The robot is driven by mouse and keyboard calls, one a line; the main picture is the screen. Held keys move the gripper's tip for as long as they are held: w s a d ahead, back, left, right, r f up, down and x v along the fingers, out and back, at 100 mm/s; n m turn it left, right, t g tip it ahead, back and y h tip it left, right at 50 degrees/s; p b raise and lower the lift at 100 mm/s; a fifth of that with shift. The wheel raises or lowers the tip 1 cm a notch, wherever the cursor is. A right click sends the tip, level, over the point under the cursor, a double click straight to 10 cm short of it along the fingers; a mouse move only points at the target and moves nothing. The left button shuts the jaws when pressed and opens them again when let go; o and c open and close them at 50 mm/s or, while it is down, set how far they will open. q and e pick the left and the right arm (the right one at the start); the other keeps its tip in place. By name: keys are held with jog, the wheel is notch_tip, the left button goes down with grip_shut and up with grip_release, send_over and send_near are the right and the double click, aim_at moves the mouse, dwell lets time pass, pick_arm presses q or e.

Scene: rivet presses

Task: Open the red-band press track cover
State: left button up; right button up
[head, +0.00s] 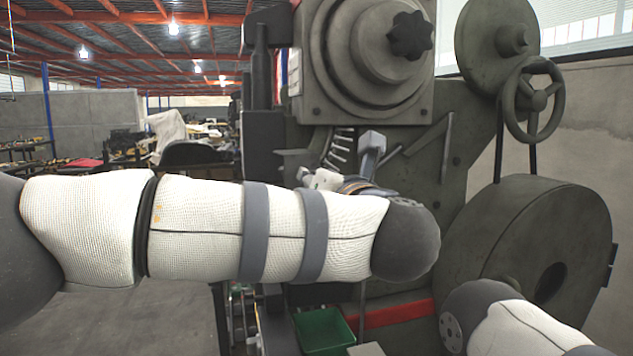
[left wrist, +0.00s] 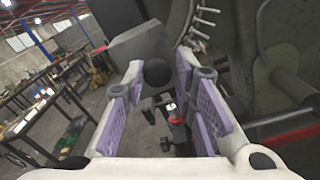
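The press (head: 470,150) is a large dark grey-green machine with a red band (head: 395,313) low on its body. The band also shows at the right of the left wrist view (left wrist: 290,136). My left arm crosses the head view and hides the middle of the press. My left gripper (left wrist: 158,78) is open, its purple pads apart. A grey plate (left wrist: 132,46) with a dark round knob or hole (left wrist: 157,72) lies just beyond and between the fingertips; I cannot tell if they touch it. I cannot tell for sure which part is the track cover. My right gripper is out of view.
A handwheel (head: 533,100) and a big round housing (head: 535,235) stand at the right. A green bin (head: 322,332) sits low beneath my left arm. Cluttered workbenches (left wrist: 50,110) stand at the left, with open floor (head: 120,325) before them.

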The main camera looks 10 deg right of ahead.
pick_arm(q)
jog(key=s+d, duration=0.1)
jog(key=s, duration=1.1)
jog(key=shift+w+f, duration=0.1)
